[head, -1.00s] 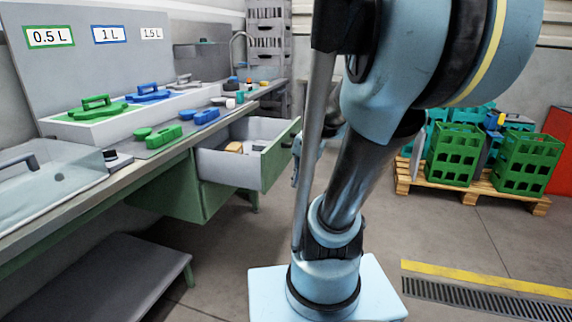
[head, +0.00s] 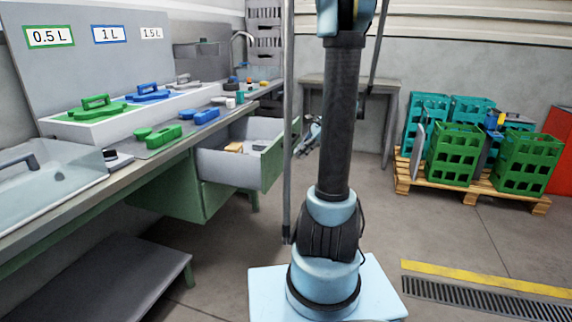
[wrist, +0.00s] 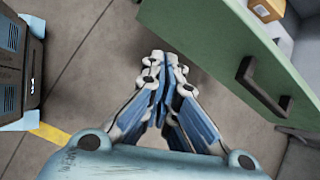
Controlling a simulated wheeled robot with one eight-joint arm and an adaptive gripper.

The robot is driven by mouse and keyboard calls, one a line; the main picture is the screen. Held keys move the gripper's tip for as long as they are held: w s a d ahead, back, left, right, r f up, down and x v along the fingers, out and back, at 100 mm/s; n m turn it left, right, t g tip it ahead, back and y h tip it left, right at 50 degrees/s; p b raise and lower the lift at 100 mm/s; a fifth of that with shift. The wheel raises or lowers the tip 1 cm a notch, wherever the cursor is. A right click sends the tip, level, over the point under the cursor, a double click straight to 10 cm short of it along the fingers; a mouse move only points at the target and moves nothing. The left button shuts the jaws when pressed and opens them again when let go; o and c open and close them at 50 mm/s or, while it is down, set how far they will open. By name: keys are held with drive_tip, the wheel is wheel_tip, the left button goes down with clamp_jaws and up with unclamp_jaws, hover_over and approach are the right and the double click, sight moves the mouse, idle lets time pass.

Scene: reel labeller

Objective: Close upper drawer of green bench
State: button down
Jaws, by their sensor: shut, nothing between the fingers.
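The upper drawer (head: 272,160) of the green bench (head: 182,192) stands pulled out, with its green front facing right in the head view. An orange box (head: 234,147) and a small grey item lie inside. In the wrist view the drawer front (wrist: 205,40) runs diagonally at the upper right, with its dark handle (wrist: 262,90) on the outer face. My gripper (head: 310,135) is shut and empty, outside the drawer and just right of its front in the head view. Its closed fingers (wrist: 163,68) show left of the handle in the wrist view; I cannot tell any contact.
The bench top holds a sink (head: 50,180), green and blue tools and a labelled back panel. A low grey shelf (head: 100,280) is beneath. A pallet (head: 480,192) with green and teal crates stands right, and a grey table (head: 350,84) behind.

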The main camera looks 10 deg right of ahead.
drive_tip(key=w+d+f+m+t+y, duration=0.1)
drive_tip(key=w+d+f+m+y, duration=0.15)
drive_tip(key=w+d+m, duration=0.35)
drive_tip(key=n, duration=0.1)
approach(278, 167)
drive_tip(key=shift+h, duration=0.45)
drive_tip(key=shift+a+r+x, duration=0.1)
drive_tip(key=shift+a+x, duration=0.05)
drive_tip(key=shift+x, duration=1)
drive_tip(key=shift+a+r+x, duration=0.15)
drive_tip(key=shift+x, duration=1)
